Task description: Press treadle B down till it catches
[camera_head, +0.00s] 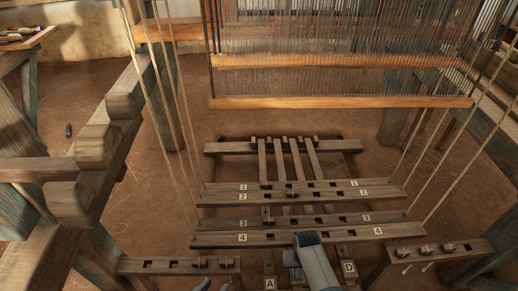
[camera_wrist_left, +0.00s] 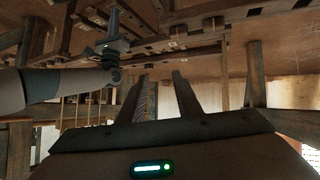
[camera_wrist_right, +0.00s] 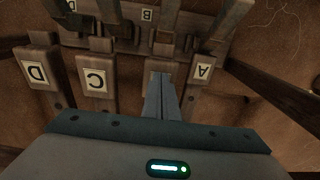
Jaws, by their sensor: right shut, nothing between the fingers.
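Treadle B's label plate (camera_wrist_right: 146,15) shows upside down at the top of the right wrist view, set apart from the other labels. Labels A (camera_wrist_right: 204,72), C (camera_wrist_right: 97,80) and D (camera_wrist_right: 36,73) stand closer. My right gripper (camera_wrist_right: 159,78) is shut and empty, pointing between treadles C and A, in line with B. Whether its tips touch treadle B I cannot tell. In the head view my right wrist hides B and C; labels A (camera_head: 269,283) and D (camera_head: 348,267) show. My left gripper (camera_head: 214,287) is open and empty, left of the treadles.
Numbered wooden bars (camera_head: 300,222) lie across the loom above the treadles, with cords rising at both sides. A notched rail (camera_head: 180,266) lies near my left gripper. Heavy loom timbers (camera_head: 97,145) stand at the left. Bare floor shows behind the treadles.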

